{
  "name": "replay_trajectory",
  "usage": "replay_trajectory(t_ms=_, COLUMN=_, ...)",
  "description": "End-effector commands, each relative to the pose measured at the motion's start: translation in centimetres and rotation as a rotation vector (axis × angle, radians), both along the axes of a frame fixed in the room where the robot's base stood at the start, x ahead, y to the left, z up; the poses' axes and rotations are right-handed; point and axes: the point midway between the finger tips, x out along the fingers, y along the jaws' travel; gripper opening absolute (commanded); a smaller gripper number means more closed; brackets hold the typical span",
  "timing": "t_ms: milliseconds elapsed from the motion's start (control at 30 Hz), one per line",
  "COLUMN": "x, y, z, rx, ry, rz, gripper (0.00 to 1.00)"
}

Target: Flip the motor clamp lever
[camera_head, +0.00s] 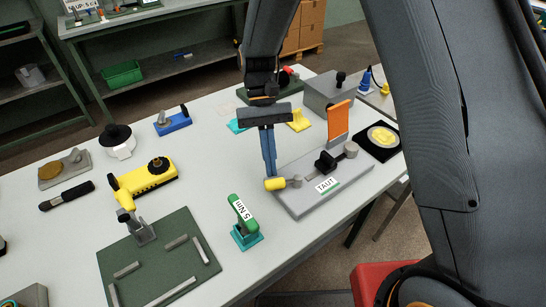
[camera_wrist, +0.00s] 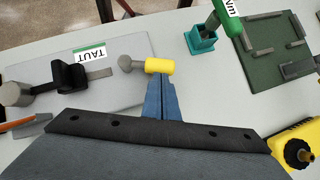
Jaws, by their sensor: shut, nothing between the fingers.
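A lever with a yellow grip (camera_head: 275,184) and a grey round pivot (camera_head: 296,181) lies at the near left edge of a grey plate (camera_head: 308,205) marked TAUT. The yellow grip also shows in the wrist view (camera_wrist: 160,66), with the pivot to its left. My gripper (camera_head: 269,172) points down with its blue fingers together and empty. Its tips are right at the yellow grip; I cannot tell whether they touch it. In the wrist view the fingers (camera_wrist: 159,82) end just below the grip. A black block (camera_head: 325,163) and a grey cylinder (camera_head: 351,149) are on the plate.
An orange upright plate (camera_head: 338,124) rises behind the black block. A green 5 Nm tool (camera_head: 241,210) stands in a teal holder left of the lever. A dark green board (camera_head: 160,262) with a yellow-handled clamp (camera_head: 124,199) lies at front left. Bare table lies between.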

Motion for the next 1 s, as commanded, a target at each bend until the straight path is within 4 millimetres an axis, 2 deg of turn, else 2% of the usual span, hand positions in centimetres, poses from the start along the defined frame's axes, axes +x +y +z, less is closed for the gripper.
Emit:
replay_trajectory(t_ms=300, x=-0.6, y=0.2, z=0.0, rx=0.0, ry=0.0, rz=0.083, gripper=0.0)
replay_trajectory(t_ms=800, x=-0.6, y=0.2, z=0.0, rx=0.001, ry=0.0, rz=0.09, gripper=0.0)
replay_trajectory(t_ms=1000, x=0.0, y=0.4, z=1.4, rx=0.001, ry=-0.002, rz=0.088, gripper=0.0)
